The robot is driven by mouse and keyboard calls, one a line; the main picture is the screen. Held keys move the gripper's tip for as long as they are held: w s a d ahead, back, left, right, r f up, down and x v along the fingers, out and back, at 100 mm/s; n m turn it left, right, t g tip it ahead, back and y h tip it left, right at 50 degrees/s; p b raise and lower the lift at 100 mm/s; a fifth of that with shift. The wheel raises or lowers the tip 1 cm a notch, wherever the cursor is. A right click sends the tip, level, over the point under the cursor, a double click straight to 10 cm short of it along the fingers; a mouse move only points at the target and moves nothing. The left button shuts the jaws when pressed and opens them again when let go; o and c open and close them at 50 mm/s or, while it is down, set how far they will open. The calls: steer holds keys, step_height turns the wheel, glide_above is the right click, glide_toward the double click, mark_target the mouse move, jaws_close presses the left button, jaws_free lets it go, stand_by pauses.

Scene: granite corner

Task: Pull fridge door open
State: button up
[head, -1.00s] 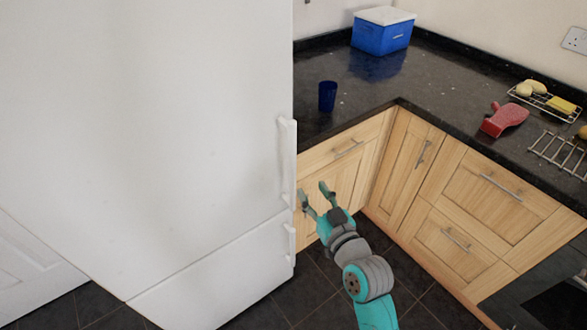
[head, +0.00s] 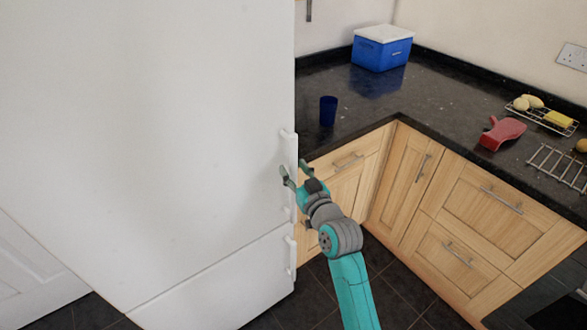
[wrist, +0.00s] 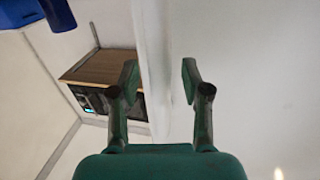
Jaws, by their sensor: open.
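The white fridge door (head: 150,130) fills the left of the head view and looks closed. Its long white upright handle (head: 291,150) is on the door's right edge. My gripper (head: 294,170) is open at this handle, with one finger on each side of it in the picture. In the wrist view my gripper (wrist: 160,82) is apart, with a white upright strip, apparently the handle (wrist: 154,70), between the fingers. I see no clear contact. The handle's middle is partly hidden by the gripper.
A lower white fridge door (head: 215,285) has its own short handle (head: 291,256). Wooden cabinets (head: 410,190) and a black worktop (head: 420,100) stand to the right. A blue cup (head: 328,110) is near the worktop's edge. Dark floor (head: 390,285) is clear in front.

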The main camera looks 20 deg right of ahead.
steer(key=shift+w, duration=0.5)
jaws_close()
steer(key=shift+s, duration=0.1)
